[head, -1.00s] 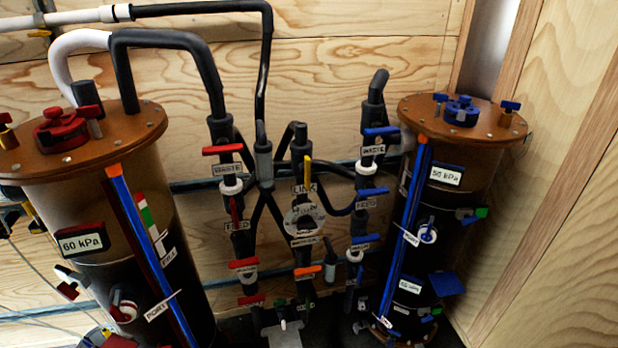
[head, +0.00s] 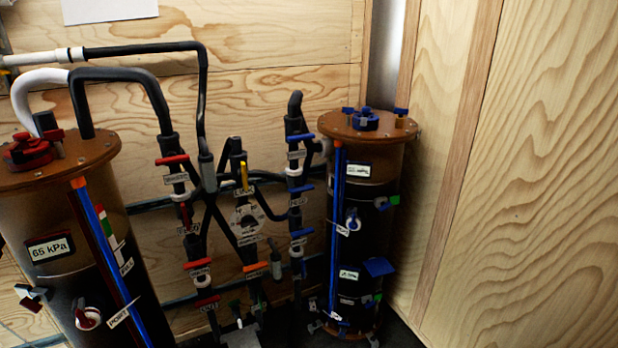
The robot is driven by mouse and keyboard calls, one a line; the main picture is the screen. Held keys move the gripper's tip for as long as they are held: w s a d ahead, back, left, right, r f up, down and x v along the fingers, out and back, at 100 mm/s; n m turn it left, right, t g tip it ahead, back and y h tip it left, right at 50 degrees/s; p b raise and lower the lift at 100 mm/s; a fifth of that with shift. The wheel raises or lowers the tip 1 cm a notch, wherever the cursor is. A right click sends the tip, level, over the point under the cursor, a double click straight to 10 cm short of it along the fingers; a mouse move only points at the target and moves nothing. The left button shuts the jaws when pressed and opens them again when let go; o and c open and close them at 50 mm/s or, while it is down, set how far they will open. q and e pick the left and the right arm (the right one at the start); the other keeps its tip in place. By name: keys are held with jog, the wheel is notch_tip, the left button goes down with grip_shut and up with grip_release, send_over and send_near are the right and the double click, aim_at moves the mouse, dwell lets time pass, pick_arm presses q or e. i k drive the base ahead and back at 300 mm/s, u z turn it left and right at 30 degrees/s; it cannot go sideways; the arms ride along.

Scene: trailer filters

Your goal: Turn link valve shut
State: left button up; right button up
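The link valve's yellow handle (head: 244,177) stands upright, along its dark pipe, in the middle of the pipework in the head view. A small white label (head: 244,191) sits just below the handle; its text is blurred now. Below that is a round pale fitting (head: 247,218) on the same pipe. Neither of my grippers is in view, and nothing touches the yellow handle.
A large red-fitted tank (head: 50,200) with a 65 kPa display (head: 50,248) stands at left. A blue-fitted tank (head: 362,195) stands at right. Red valve handles (head: 172,160) and blue ones (head: 299,137) flank the link pipe. A wooden wall (head: 530,180) closes the right side.

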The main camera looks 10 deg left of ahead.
aim_at(244, 176)
jog(key=z, duration=0.8)
jog(key=i, duration=0.65)
jog(key=u, duration=0.05)
